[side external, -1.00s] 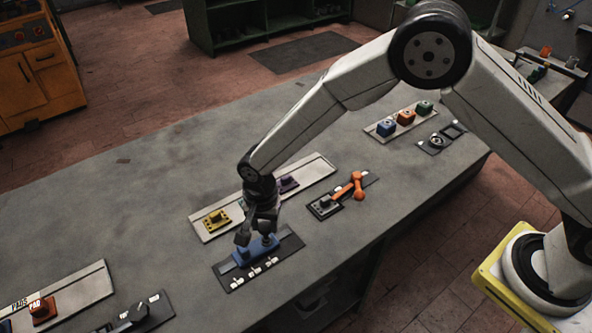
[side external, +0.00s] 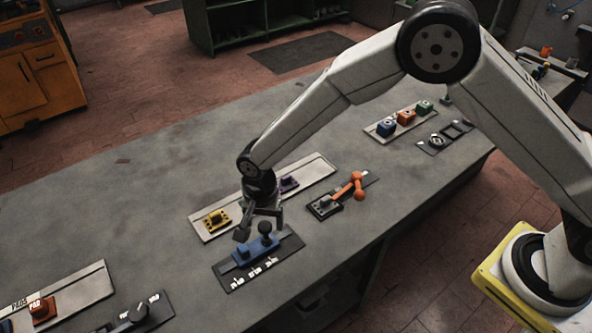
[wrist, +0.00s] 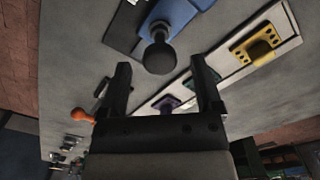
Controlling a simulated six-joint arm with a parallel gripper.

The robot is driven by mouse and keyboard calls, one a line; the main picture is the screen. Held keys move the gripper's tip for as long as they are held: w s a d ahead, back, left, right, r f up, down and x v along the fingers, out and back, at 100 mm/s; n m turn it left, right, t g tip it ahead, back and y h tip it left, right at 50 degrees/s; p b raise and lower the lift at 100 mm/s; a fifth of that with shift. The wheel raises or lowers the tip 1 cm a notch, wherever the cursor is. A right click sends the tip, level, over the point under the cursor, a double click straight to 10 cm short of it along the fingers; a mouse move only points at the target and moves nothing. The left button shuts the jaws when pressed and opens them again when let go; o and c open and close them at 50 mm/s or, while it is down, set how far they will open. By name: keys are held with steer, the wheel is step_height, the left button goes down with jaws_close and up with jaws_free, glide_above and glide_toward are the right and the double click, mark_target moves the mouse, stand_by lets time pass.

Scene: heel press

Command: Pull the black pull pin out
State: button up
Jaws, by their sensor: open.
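A black knob-headed pin (side external: 265,228) stands up from a blue block (side external: 243,257) on a dark plate with white labels. I take it for the pull pin. The wrist view shows its round head (wrist: 158,57) and a short collar at the blue block (wrist: 173,14). My gripper (side external: 260,222) is open and empty above the block. In the wrist view the fingers (wrist: 160,72) are spread to either side, with the head just beyond the gap between their tips. I see no contact with the pin.
A pale panel (side external: 322,165) with a yellow block (side external: 217,220) and a purple block (side external: 288,183) lies behind. An orange handle (side external: 357,186) on a dark plate is to the right. Blue, orange and green blocks stand farther right. The bench at left centre is clear.

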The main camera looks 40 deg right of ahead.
mark_target(267, 224)
steer(key=shift+r, duration=3.4)
steer(key=shift+d+r, duration=0.1)
steer(key=shift+d, duration=0.15)
steer(key=s+d+r+n+t, duration=0.1)
steer(key=s+d+r+n, duration=0.1)
steer(key=d, duration=0.5)
steer(key=s+d+r+n, duration=0.2)
steer(key=d+r, duration=0.1)
steer(key=d, duration=0.4)
steer(key=s+d+r+n+t, duration=0.1)
steer(key=s+d+n, duration=0.4)
steer(key=s+d, duration=0.5)
steer(key=shift+s+d+t, duration=0.25)
steer(key=shift+s+t, duration=0.05)
steer(key=shift+s, duration=0.15)
